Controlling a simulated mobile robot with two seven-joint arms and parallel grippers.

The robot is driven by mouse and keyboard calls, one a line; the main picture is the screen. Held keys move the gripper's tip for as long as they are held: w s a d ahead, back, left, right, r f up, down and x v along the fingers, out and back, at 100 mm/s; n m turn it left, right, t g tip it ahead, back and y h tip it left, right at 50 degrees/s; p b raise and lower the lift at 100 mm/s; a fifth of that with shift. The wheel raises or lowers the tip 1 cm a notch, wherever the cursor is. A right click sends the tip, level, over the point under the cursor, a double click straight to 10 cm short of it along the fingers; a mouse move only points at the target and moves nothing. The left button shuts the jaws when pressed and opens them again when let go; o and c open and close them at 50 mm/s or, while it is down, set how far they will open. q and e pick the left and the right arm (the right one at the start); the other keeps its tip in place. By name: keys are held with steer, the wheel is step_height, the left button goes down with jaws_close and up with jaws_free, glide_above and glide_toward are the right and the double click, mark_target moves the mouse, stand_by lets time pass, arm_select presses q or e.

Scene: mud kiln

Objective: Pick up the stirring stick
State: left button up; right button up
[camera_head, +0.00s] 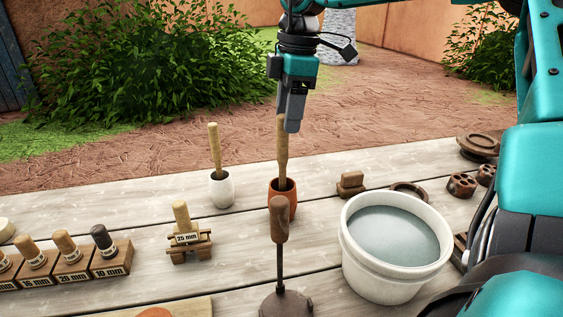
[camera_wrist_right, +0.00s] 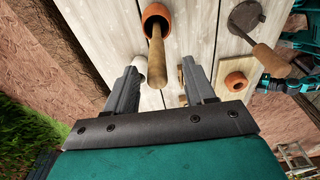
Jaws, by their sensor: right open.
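One wooden stick (camera_head: 282,152) stands upright in a terracotta cup (camera_head: 283,196). A second, paler wooden stick (camera_head: 215,150) leans in a white cup (camera_head: 222,189) to its left. I cannot tell by looks which is the stirring stick. Teal and black parts at that view's right edge may be my left gripper (camera_wrist_right: 275,80).
A dark tool with a wooden handle (camera_head: 280,222) stands upright in front of the terracotta cup. A white bucket of liquid (camera_head: 395,245) is to the right. A small stamp labelled 25 mm (camera_head: 186,232) and a row of stamp blocks (camera_head: 70,262) lie left.

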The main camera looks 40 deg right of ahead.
mark_target(282, 161)
steer(key=shift+w+a+f, duration=0.15)
steer(key=shift+f, duration=0.85)
steer(key=shift+w+a+f, duration=0.15)
steer(key=shift+w+f, duration=0.05)
steer(key=shift+f, duration=0.75)
steer(key=shift+w+a+f, duration=0.15)
steer(key=shift+f, duration=0.85)
steer(key=shift+c, duration=0.3)
jaws_close()
